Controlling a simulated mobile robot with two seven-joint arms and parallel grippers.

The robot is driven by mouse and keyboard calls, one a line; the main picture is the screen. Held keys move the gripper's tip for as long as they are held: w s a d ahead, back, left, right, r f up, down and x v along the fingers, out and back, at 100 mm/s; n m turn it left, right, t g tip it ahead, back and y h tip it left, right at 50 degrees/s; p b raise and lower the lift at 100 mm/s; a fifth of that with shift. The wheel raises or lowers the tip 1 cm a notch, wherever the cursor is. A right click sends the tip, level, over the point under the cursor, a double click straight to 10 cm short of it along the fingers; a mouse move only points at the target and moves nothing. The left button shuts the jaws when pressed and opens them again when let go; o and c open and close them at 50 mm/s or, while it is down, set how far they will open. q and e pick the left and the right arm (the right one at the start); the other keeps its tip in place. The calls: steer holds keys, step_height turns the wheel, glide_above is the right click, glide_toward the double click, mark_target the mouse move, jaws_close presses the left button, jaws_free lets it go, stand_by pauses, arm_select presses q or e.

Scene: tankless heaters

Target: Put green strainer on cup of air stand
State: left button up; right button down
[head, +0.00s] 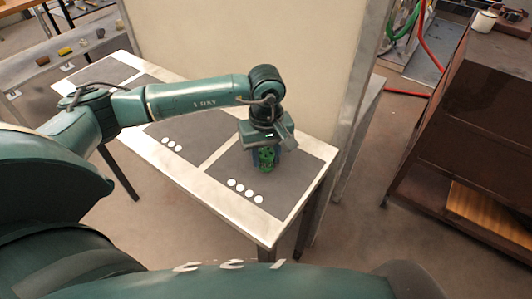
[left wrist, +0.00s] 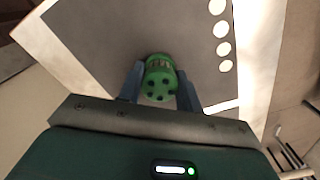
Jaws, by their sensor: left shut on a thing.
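The green strainer (head: 266,157) is a small green piece with dark holes, over the right-hand dark panel of the table. My left gripper (head: 267,164) points down and is shut on it. In the left wrist view the strainer (left wrist: 159,79) sits between the two blue-grey fingers (left wrist: 161,88), with its holed face towards the camera. I cannot tell whether it touches the panel. I cannot make out an air stand or its cup in either view. My right gripper is not in view.
The long pale table (head: 188,174) has dark panels (head: 292,167) with rows of white discs (head: 244,192). A tall beige wall panel (head: 240,50) stands close behind it. A brown cabinet (head: 465,130) is at the right, across open floor (head: 365,230).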

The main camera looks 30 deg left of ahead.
arm_select(q)
steer(key=shift+f, duration=0.2)
steer(key=o, duration=1)
steer(key=shift+r, duration=0.15)
